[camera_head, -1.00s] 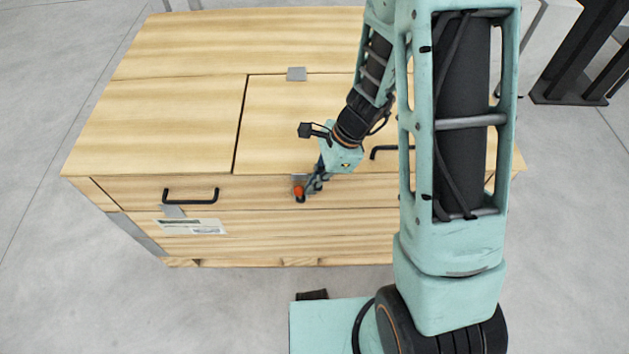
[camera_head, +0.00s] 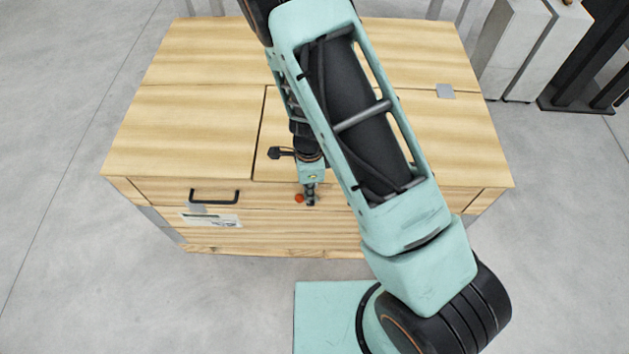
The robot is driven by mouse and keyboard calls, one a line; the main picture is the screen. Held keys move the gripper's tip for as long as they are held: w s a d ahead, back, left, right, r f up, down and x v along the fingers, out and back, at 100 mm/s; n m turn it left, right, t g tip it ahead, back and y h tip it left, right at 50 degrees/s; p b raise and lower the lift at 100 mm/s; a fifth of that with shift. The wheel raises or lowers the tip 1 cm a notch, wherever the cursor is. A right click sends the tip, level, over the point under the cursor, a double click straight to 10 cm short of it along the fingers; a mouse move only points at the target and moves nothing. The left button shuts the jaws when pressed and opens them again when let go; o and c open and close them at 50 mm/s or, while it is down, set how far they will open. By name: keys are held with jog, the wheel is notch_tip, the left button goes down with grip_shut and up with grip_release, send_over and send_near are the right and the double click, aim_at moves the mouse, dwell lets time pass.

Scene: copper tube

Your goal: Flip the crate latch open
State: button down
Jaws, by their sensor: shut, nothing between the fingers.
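The wooden crate (camera_head: 200,110) stands on the floor with a hinged lid panel (camera_head: 420,120) in its top. The latch (camera_head: 299,198) is on the crate's front face, just below the top edge. Its orange-red part shows; the rest is small and partly hidden by my gripper. My gripper (camera_head: 310,202) points down in front of the crate's front face, immediately right of the orange-red part. It is shut with nothing in it. I cannot tell whether it touches the latch.
A black handle (camera_head: 214,195) sticks out of the crate's front left, above a white label (camera_head: 210,219). A metal hinge (camera_head: 445,91) sits on the top at right. My arm hides much of the lid. The floor left of the crate is clear.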

aim_at(298, 195)
jog(key=shift+a+r+h+p, duration=0.15)
jog(key=shift+a+h+p, duration=0.55)
jog(key=shift+p, duration=0.45)
jog(key=shift+a, duration=0.15)
jog(key=shift+a+f+p, duration=0.45)
jog(key=shift+a, duration=0.35)
jog(key=shift+w+a+f+b, duration=0.1)
jog(key=shift+a+f+b, duration=0.25)
jog(key=shift+a, duration=0.3)
jog(key=shift+a+f+b, duration=0.25)
jog(key=shift+a+f, duration=0.2)
jog(key=shift+a, duration=0.3)
jog(key=shift+r, duration=0.15)
